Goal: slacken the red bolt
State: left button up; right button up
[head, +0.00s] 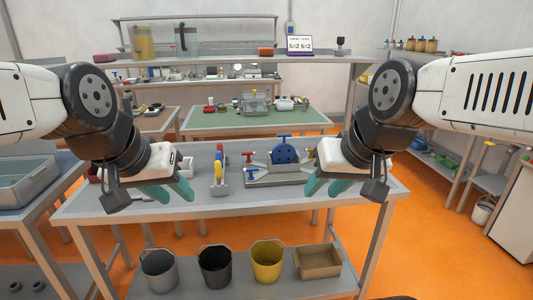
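A grey fixture (262,181) stands on the near table, holding a round blue disc (286,154). A small red T-shaped bolt (247,155) sticks out at the fixture's left side, above a blue one (250,170). Another blue T-shaped handle (284,137) stands above the disc. My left gripper (167,192) has green fingers spread apart, empty, left of the fixture and apart from it. My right gripper (327,187) has its green fingers spread apart, empty, in front of the fixture's right end, partly hiding it.
A red, yellow and blue object (219,170) stands between my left gripper and the fixture. Pale parts lie behind my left gripper. Buckets and a brown box (318,262) sit on the lower shelf. The table's front strip (235,205) is clear.

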aim_at(248, 154)
jog(key=i+j, duration=0.75)
jog(key=k+j+u, duration=0.05)
